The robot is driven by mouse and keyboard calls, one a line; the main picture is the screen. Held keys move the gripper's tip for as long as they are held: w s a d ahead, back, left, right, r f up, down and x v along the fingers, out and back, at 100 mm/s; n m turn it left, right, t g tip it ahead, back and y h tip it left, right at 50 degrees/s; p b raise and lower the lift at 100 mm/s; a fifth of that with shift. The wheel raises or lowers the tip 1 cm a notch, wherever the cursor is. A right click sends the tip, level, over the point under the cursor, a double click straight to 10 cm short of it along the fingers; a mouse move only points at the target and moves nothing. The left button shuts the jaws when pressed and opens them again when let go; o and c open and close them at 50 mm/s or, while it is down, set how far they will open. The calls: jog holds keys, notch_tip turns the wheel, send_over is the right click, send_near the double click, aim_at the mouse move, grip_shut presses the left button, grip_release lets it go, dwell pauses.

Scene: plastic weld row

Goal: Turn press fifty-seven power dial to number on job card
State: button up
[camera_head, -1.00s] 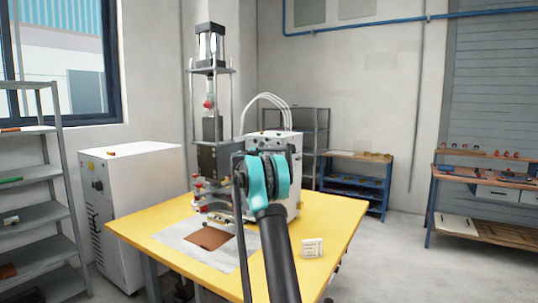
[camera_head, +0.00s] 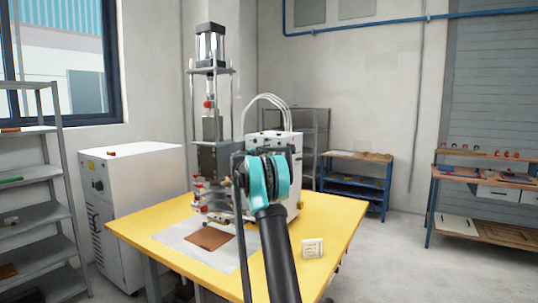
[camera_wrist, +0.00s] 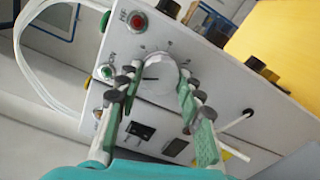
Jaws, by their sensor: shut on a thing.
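The press (camera_head: 209,130) stands at the back of the yellow table, with its white control box (camera_head: 290,146) to its right. In the wrist view the front panel (camera_wrist: 203,98) of the box is tilted and carries a round white dial (camera_wrist: 158,76) with a dark pointer line and small marks around it. My gripper (camera_wrist: 156,92) is shut on the dial, one green finger on each side. In the head view my arm hides the gripper and most of the panel. A small white card (camera_head: 312,249) stands on the table at right; its writing is too small to read.
A brown sheet (camera_head: 208,236) lies on a pale mat at the table's front. A white cabinet (camera_head: 140,165) stands left of the table.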

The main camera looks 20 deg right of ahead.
jog(key=o, duration=1.1)
jog(key=shift+o, duration=0.2)
jog(key=v, duration=1.2)
jog(key=shift+s, duration=0.1)
